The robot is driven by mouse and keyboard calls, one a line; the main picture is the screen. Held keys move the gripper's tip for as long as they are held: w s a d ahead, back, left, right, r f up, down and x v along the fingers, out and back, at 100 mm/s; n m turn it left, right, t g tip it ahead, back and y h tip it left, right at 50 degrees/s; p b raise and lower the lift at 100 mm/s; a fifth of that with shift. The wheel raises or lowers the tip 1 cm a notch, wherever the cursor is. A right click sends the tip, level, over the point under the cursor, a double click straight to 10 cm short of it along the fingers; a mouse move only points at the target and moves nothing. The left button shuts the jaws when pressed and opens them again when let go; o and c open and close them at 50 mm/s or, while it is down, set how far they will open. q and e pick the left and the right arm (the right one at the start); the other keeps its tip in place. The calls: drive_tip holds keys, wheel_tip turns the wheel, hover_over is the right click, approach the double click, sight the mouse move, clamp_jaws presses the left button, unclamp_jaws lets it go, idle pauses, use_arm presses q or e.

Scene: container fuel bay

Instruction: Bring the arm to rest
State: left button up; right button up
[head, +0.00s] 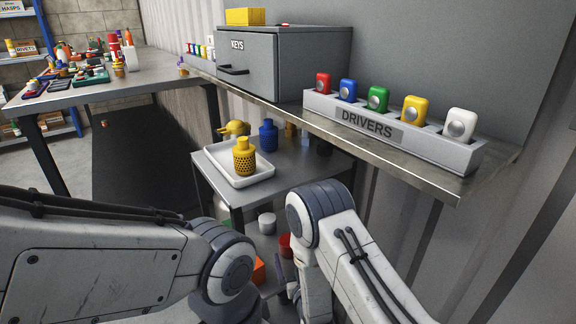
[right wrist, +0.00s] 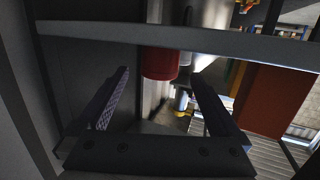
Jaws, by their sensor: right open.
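My right arm (head: 345,235) reaches in from the lower right of the head view, bent at a grey joint beside the small table. My right gripper (head: 284,292) shows only partly there, low between the two arms. In the right wrist view my right gripper (right wrist: 160,76) is open, its two dark fingers wide apart with nothing held between them. A red cylinder (right wrist: 160,64) shows beyond the fingertips, apart from them as far as I can tell. My left arm (head: 110,262) fills the lower left of the head view; its gripper is hidden.
A small table (head: 322,166) with a white tray (head: 222,172) and yellow bottle (head: 244,157) stands just beyond the arms. A shelf (head: 440,182) with the DRIVERS rack (head: 385,138) overhangs at right. A grey bar (right wrist: 95,35) crosses close before the gripper.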

sight(288, 242)
drive_tip(key=b+x, duration=0.2)
drive_tip(key=x, duration=0.7)
drive_tip(key=shift+w+f, duration=0.2)
drive_tip(key=shift+f, duration=0.05)
drive_tip(key=shift+s+d+r+p, duration=0.15)
drive_tip(key=shift+s+r+p, duration=0.45)
drive_tip(key=shift+s+r, duration=0.1)
drive_tip(key=shift+s+f, duration=0.15)
drive_tip(key=shift+s, duration=0.2)
